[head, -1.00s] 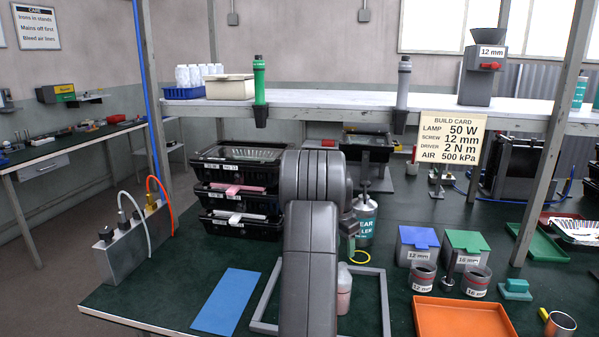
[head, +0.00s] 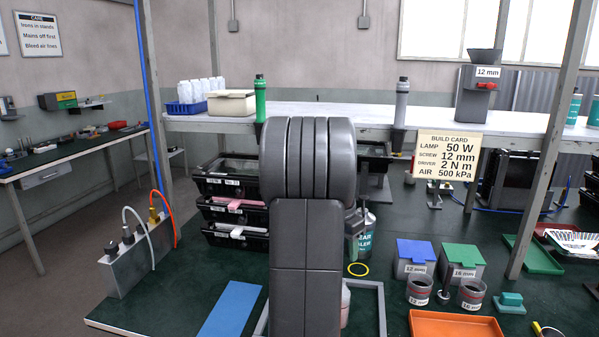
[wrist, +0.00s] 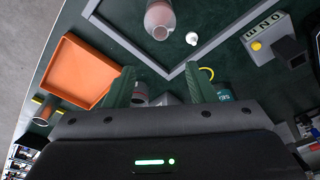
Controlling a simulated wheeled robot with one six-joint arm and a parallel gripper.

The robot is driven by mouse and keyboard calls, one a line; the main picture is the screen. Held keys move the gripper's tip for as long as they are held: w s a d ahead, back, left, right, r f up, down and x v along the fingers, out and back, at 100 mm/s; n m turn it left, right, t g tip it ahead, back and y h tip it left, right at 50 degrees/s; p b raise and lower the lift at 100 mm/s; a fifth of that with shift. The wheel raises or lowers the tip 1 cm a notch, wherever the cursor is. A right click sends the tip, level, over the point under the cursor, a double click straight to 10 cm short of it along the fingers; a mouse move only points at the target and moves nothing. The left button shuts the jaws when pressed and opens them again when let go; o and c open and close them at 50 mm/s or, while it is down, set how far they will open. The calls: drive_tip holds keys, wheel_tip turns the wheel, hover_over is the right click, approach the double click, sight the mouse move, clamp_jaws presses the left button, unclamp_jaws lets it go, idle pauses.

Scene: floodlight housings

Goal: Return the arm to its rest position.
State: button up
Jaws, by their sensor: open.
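My arm (head: 308,230) rises in the middle of the head view, its large grey joint hiding part of the bench behind it. My gripper (wrist: 158,80) shows in the wrist view with its two green fingers apart and nothing between them. It hangs above the dark green bench, with the grey square frame and a pinkish bottle (wrist: 160,20) beyond the fingertips. The gripper's fingers are hidden or not clear in the head view.
An orange tray (head: 455,325) and lidded 12 mm and 16 mm boxes (head: 415,258) stand right of my arm. Stacked black bins (head: 232,212) stand left, near a blue mat (head: 230,309). A white shelf (head: 345,114) with upright drivers crosses behind. A build card (head: 447,157) hangs at right.

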wheel_tip(320, 180, down, 9)
drive_tip(key=shift+w, duration=0.1)
wheel_tip(320, 180, up, 3)
drive_tip(key=shift+a+r, duration=0.1)
drive_tip(key=shift+s+r, duration=0.3)
drive_tip(key=shift+r, duration=0.35)
drive_tip(key=shift+a, duration=0.15)
